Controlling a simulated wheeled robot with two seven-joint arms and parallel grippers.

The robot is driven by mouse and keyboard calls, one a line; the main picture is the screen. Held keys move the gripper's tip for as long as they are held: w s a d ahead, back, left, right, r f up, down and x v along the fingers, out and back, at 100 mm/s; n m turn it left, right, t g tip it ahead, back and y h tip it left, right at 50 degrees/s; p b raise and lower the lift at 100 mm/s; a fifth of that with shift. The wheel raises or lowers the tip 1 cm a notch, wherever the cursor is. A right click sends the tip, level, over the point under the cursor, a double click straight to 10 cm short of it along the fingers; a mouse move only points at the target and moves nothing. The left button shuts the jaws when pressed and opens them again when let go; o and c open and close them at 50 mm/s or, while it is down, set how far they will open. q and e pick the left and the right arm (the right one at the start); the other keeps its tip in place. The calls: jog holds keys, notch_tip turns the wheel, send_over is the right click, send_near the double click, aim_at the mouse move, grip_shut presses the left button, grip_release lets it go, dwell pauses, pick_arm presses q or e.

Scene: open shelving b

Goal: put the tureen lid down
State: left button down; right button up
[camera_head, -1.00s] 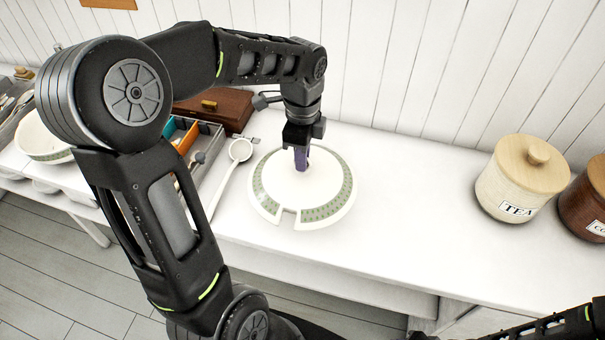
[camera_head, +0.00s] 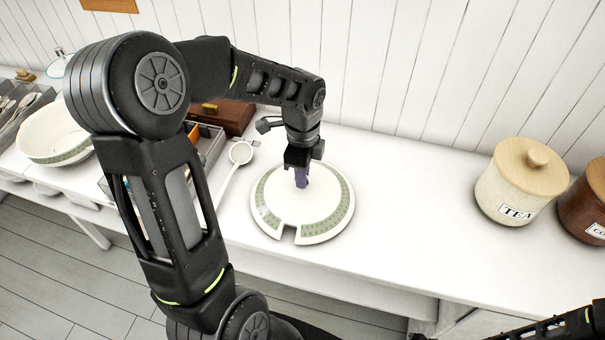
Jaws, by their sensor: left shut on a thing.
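The tureen lid (camera_head: 318,221) is round and white with a green patterned band and a notch in its near rim. It is at the middle of the white counter, low over it or on it; I cannot tell whether it touches. My left gripper (camera_head: 301,181) points down at the lid's centre and is shut on its knob, which the fingers hide. A white bowl with a matching green band (camera_head: 55,137), likely the tureen, stands at the left, partly behind my arm. My right gripper is not in view; only part of my right arm shows at the lower right.
A white ladle (camera_head: 239,153) lies just left of the lid. A brown box (camera_head: 228,116) and a grey divided tray (camera_head: 212,139) are behind it. A tea canister (camera_head: 515,185) and a brown canister (camera_head: 588,205) stand at the right. The counter (camera_head: 415,205) between lid and canisters is clear.

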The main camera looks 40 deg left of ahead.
pick_arm(q)
jog(key=shift+f, duration=0.2)
jog(key=c, duration=1.5)
grip_release()
jog(key=shift+r, duration=0.1)
notch_tip(320, 180, up, 12)
jog(key=shift+r, duration=0.15)
